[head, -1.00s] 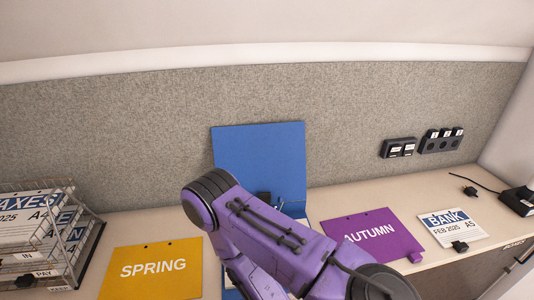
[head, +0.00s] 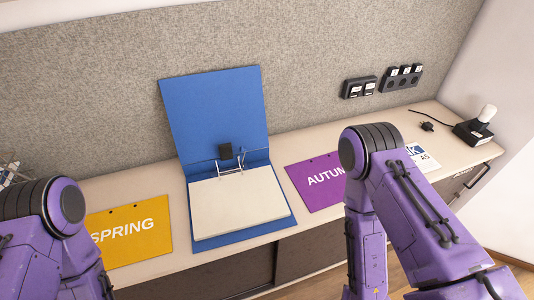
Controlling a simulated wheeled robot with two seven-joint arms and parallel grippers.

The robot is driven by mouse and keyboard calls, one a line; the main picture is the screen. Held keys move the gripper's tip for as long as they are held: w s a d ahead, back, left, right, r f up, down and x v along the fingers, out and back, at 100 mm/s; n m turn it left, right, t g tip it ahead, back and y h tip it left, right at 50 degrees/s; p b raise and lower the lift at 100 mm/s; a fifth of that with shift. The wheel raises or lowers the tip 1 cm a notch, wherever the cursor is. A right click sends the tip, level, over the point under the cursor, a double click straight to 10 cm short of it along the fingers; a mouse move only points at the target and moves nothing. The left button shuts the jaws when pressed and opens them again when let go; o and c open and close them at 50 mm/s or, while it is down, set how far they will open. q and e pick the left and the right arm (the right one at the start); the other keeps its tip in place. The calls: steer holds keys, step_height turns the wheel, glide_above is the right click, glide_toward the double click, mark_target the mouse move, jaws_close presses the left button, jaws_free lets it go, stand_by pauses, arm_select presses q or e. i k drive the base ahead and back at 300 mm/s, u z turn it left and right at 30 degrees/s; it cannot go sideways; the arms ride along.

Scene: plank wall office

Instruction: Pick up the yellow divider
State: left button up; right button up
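The yellow divider (head: 132,234), printed SPRING, lies flat on the desk left of the blue binder. My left arm covers its left edge. The blue binder (head: 217,110) stands open, with its cover upright against the grey panel and white sheets (head: 238,199) on its rings. The purple divider (head: 309,186), printed AUTUMN, lies right of the binder, partly behind my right arm. Both purple arms reach in from the bottom, the left one over the desk's left end. Neither gripper shows in the head view.
A black plug (head: 427,126) and a charger base (head: 473,132) are at the desk's right end. Dark sockets (head: 401,79) sit on the panel. The desk's front edge drops to cabinets (head: 190,277).

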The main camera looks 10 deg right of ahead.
mark_target(135, 233)
steer(key=z, duration=1.5)
steer(key=k, duration=2.15)
steer(key=u, duration=1.15)
steer(key=i, duration=1.05)
